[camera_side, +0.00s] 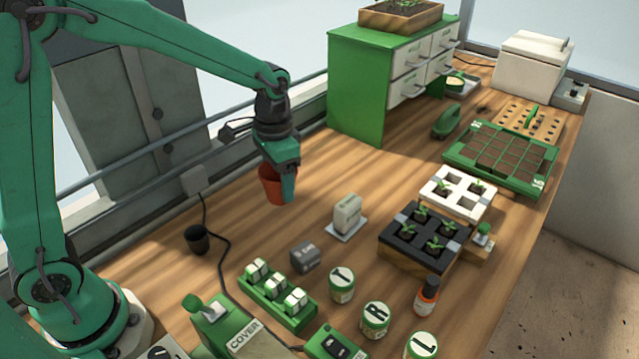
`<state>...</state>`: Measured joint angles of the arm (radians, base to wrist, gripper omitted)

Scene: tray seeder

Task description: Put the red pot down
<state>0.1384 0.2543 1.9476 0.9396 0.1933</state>
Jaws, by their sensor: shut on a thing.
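My gripper (279,172) points down over the left middle of the wooden bench. It is shut on the red pot (270,188), a small terracotta-red pot. The pot hangs upright or nearly so below the jaws, and the green finger in front hides part of it. It seems to be above the bench top, but I cannot tell the exact gap from this view. The inside of the pot is hidden.
Bare bench (240,225) lies around the pot. A green drawer cabinet (365,90) stands behind. Seedling trays (425,262) are further right.

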